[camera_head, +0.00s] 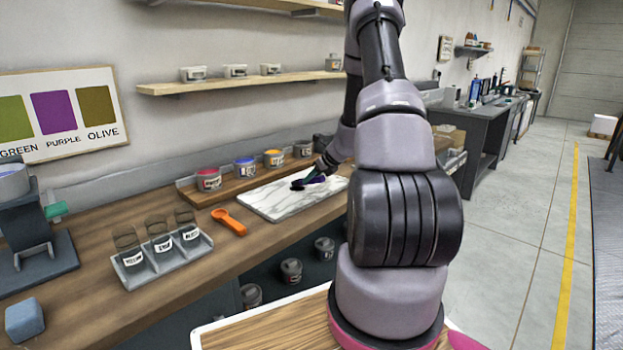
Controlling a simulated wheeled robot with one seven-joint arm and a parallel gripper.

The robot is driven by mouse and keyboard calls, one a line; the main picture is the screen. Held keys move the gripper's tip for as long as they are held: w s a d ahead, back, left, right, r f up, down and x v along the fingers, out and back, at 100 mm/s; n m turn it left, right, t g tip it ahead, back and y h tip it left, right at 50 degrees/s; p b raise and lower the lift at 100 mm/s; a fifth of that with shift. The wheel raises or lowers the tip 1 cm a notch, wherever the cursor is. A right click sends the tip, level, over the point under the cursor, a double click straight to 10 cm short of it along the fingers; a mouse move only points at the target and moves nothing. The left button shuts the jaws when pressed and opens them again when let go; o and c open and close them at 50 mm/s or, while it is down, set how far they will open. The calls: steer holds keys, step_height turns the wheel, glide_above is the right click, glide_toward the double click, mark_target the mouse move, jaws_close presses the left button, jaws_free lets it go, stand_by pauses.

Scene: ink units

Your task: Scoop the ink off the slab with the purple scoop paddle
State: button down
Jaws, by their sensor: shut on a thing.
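The marble slab (285,203) lies on the wooden workbench, white with grey veins. A dark patch that looks like ink (297,185) is near its middle. My gripper (323,169) is low over the slab's back right part and is shut on the purple scoop paddle (314,179). The paddle's far end reaches left to the dark patch; I cannot tell whether it touches the ink or the stone. My arm hides the slab's right end and part of the gripper.
An orange scoop (229,221) lies left of the slab. Several ink tins (245,168) stand on a low wooden riser behind it. A grey tray (163,257) with labelled jars, a blue block (24,320) and a dark machine (32,235) are further left. Bare benchtop lies in front.

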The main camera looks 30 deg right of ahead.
steer(key=shift+r, duration=2.65)
